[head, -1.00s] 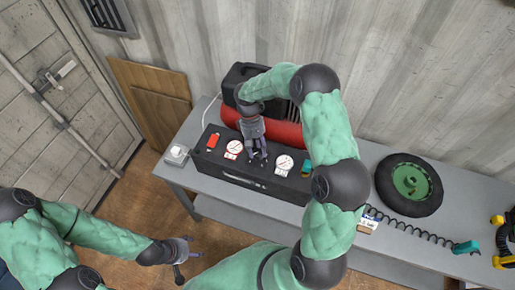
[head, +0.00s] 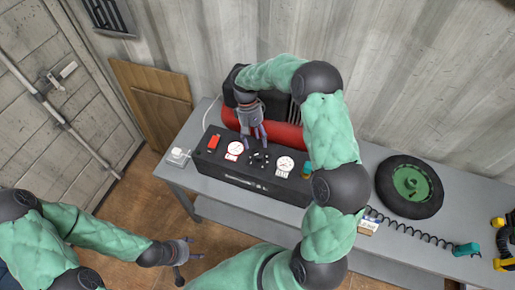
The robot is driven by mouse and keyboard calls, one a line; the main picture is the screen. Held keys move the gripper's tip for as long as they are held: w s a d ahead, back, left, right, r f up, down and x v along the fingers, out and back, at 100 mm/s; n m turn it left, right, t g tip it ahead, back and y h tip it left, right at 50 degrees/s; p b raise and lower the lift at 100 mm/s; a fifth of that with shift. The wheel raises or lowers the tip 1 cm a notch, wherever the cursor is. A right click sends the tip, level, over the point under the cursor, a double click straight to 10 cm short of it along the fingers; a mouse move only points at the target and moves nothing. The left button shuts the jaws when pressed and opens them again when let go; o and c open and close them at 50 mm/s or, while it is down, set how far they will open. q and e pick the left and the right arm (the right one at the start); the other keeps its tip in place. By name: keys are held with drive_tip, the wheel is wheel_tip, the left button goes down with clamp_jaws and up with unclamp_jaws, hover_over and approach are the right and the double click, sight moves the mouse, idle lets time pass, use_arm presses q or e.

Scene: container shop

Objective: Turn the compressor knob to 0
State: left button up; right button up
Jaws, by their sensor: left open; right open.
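The compressor stands on the grey table, with a black front panel (head: 235,178) and a red tank (head: 284,134) behind it. Its black knob (head: 259,159) sits on the panel's top between two white round gauges, the left gauge (head: 235,148) and the right gauge (head: 284,164). The knob's setting is too small to read. My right gripper (head: 253,136) is open and empty, pointing down just behind the knob and apart from it. My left gripper (head: 190,252) is open and empty, low in front of the table.
A red switch (head: 214,141) is at the panel's left and a teal fitting (head: 306,168) at its right. A wheel (head: 409,186) and a coiled black hose (head: 411,231) lie on the table (head: 352,185) to the right. A white box (head: 179,155) is at the left end.

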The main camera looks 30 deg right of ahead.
drive_tip(key=v, duration=0.6)
idle(0.5)
